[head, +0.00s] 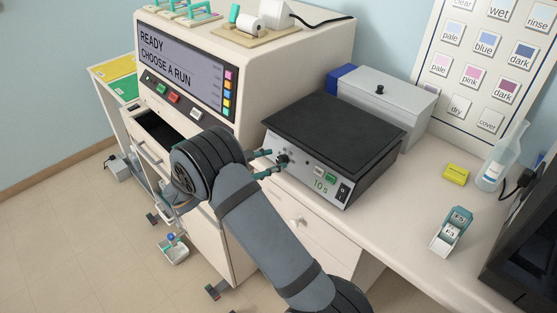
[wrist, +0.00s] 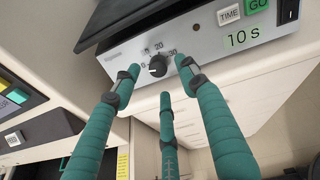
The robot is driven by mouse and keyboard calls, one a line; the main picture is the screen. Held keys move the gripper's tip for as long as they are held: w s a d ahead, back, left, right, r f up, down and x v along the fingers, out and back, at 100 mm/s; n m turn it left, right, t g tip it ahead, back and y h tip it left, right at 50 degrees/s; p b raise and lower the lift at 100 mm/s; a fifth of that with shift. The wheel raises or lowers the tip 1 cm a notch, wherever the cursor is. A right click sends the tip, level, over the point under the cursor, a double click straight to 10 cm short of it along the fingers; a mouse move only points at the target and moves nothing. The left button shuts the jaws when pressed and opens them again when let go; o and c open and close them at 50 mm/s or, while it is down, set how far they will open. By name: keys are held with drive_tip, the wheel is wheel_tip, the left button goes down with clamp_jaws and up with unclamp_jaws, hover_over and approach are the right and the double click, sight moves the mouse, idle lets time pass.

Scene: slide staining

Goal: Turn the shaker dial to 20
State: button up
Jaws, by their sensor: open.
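The shaker (head: 335,140) is a grey box with a dark flat platform on top, standing on the bench. Its small black dial (wrist: 157,66) is on the front panel, with 0, 20 and 30 legible around it. A white mark shows on the dial's lower left; its exact setting is too small to read. My gripper (head: 271,161) is in front of the panel's left part. In the wrist view its teal fingers (wrist: 158,78) are open, spread left, right and below the dial. I see no clear contact. The arm partly hides the dial area in the head view.
The panel also has a TIME button (wrist: 229,14), a green GO button (wrist: 257,5), a green "10 s" readout (wrist: 242,37) and a black switch (head: 342,192). A staining machine (head: 235,55) stands close on the left. Bench right of the shaker is mostly clear, with a yellow block (head: 455,174).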

sight(280, 162)
drive_tip(key=shift+p+x, duration=0.3)
drive_tip(key=shift+x, duration=2)
drive_tip(key=shift+a, duration=0.15)
clamp_jaws()
